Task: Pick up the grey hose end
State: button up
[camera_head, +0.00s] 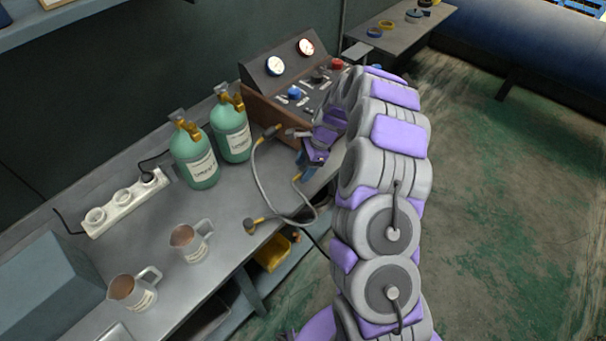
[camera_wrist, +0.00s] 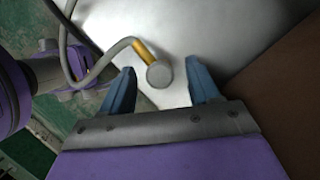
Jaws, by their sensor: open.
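The grey hose end (camera_wrist: 158,75) shows in the wrist view as a round grey cap with a yellow collar behind it. It lies between the two blue fingers of my gripper (camera_wrist: 160,68), near the tips, with a visible gap on each side. My gripper is open and holds nothing. The grey hose (camera_wrist: 102,62) runs from the collar to the upper left. In the head view the hose (camera_head: 262,182) loops over the workbench beside my gripper (camera_head: 314,158), with several yellow fittings along it. Which fitting there is this end, I cannot tell.
On the workbench (camera_head: 226,262) stand two green cylinders (camera_head: 194,158) (camera_head: 231,130), a power strip (camera_head: 123,205) and two mugs (camera_head: 186,243) (camera_head: 130,292). A gauge panel (camera_head: 290,75) stands behind my gripper. A yellow bin (camera_head: 273,254) sits below the bench edge.

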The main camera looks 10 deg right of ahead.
jog(key=shift+a+f, duration=0.2)
jog(key=shift+f, duration=0.4)
jog(key=shift+a+r, duration=0.1)
jog(key=shift+a, duration=0.05)
jog(key=shift+c, duration=0.2)
jog(key=shift+c, duration=0.6)
jog(key=c, duration=0.9)
